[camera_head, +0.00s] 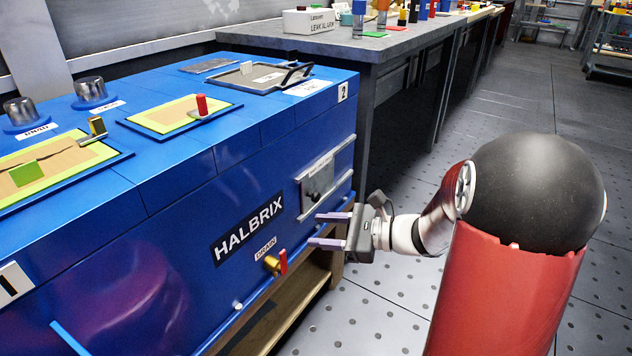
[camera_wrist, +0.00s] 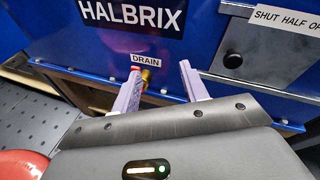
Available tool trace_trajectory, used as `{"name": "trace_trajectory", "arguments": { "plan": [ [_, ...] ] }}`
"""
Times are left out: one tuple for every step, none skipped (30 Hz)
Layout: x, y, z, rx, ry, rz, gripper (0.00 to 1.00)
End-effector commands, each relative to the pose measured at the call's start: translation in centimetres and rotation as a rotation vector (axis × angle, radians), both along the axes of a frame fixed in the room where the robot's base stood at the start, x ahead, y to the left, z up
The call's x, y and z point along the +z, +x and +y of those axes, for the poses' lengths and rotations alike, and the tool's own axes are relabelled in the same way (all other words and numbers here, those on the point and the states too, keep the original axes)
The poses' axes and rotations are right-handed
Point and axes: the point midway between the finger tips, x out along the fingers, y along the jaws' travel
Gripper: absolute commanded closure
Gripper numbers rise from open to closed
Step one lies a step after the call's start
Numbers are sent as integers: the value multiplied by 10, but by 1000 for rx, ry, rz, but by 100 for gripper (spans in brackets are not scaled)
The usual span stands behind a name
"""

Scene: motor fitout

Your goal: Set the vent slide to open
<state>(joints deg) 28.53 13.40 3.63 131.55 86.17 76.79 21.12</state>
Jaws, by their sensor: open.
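The vent slide is a grey metal plate (camera_head: 321,181) with a dark round knob (camera_head: 314,197), between rails on the blue case's front face. The plate sits toward the left end of the rails. In the wrist view the plate (camera_wrist: 265,62) and knob (camera_wrist: 232,60) are at the right, beside a label (camera_wrist: 285,20) reading SHUT, HALF and a cut-off OP. My gripper (camera_head: 316,229) is open and empty, with pale purple fingers pointing at the case below the knob. In the wrist view the gripper (camera_wrist: 161,72) is left of the slide.
A drain valve (camera_head: 275,264) with a red handle sits low on the case (camera_head: 170,200), left of my gripper. A lidded hatch (camera_head: 250,77) and yellow-green framed panels (camera_head: 180,115) are on top. A grey workbench (camera_head: 345,48) stands behind.

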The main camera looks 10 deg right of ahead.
Motion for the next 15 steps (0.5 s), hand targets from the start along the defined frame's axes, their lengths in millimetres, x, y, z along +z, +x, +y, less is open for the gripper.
{"name": "trace_trajectory", "arguments": {
  "plan": [
    [2, 16, -18, -84, 92, 33, 56],
    [2, 24, -27, -125, 139, 44, 56],
    [2, 33, -39, -176, 192, 55, 56],
    [1, 38, -46, -208, 227, 62, 56],
    [0, 42, -53, -235, 255, 68, 56],
    [-1, 47, -60, -264, 283, 72, 56],
    [-1, 49, -64, -279, 301, 74, 56],
    [-2, 51, -66, -291, 313, 76, 56],
    [-2, 54, -68, -300, 324, 77, 56],
    [-2, 56, -67, -304, 329, 78, 56],
    [-3, 58, -66, -305, 331, 78, 56],
    [-3, 61, -63, -304, 331, 78, 56],
    [-3, 63, -60, -304, 329, 78, 56],
    [-3, 66, -57, -304, 330, 77, 56],
    [-3, 71, -52, -302, 329, 77, 56]
  ]
}}
